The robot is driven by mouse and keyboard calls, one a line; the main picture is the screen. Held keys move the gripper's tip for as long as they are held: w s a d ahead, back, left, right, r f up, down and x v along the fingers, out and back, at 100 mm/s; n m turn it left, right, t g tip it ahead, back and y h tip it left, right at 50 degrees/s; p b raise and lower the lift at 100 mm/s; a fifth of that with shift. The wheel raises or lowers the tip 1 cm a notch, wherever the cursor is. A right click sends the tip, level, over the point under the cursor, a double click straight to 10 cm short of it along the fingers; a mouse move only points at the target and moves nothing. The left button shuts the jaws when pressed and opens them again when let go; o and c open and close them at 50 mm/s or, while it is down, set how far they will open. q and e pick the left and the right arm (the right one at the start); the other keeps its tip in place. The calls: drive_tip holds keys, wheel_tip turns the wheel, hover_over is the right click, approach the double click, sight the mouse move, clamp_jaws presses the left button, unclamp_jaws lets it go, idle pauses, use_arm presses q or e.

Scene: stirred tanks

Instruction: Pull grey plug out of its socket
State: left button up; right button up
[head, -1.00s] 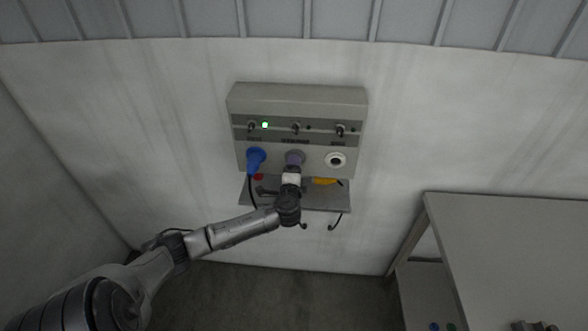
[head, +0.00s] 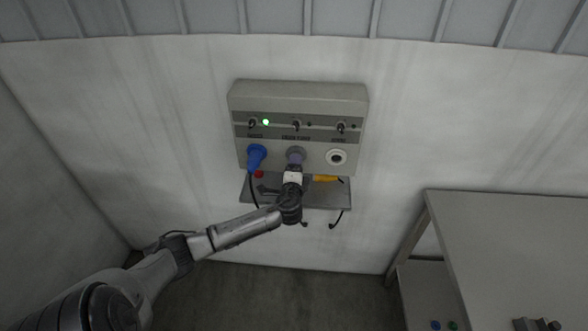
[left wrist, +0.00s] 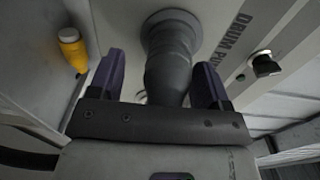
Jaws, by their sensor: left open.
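The grey plug (left wrist: 169,65) sits in the middle socket (left wrist: 170,22) of the wall box, under the lettering "DRUM PU…" in the left wrist view. My left gripper (left wrist: 157,80) is open, with one purple finger on each side of the plug and a visible gap on both sides. In the head view my left gripper (head: 294,162) is at the middle socket and covers most of the plug. My right gripper is not in view.
The wall box (head: 298,92) carries a blue plug (head: 256,157) at left and an empty white-ringed socket (head: 336,157) at right. Below it a shelf (head: 325,199) holds a yellow plug (head: 326,178) and a red item (head: 259,174). A table (head: 510,230) stands at right.

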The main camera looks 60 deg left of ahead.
use_arm(q)
drive_tip(key=shift+a+r+y+p, duration=0.3)
drive_tip(key=shift+a+r+p, duration=0.35)
drive_tip(key=shift+r, duration=0.15)
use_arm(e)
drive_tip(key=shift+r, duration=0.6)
use_arm(q)
drive_tip(key=shift+c, duration=0.2)
drive_tip(key=c, duration=1.1)
drive_tip(key=shift+c, duration=0.2)
drive_tip(key=o, duration=1.4)
drive_tip(key=shift+o, duration=0.2)
drive_tip(key=shift+d, duration=0.1)
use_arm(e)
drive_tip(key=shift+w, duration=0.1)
use_arm(q)
drive_tip(key=shift+s+d+r, duration=0.2)
drive_tip(key=shift+d+r, duration=0.05)
drive_tip(key=shift+d, duration=0.25)
drive_tip(key=shift+v, duration=1.05)
drive_tip(key=v, duration=1.1)
drive_tip(key=shift+d+f+b, duration=0.2)
drive_tip(key=shift+f+b, duration=0.15)
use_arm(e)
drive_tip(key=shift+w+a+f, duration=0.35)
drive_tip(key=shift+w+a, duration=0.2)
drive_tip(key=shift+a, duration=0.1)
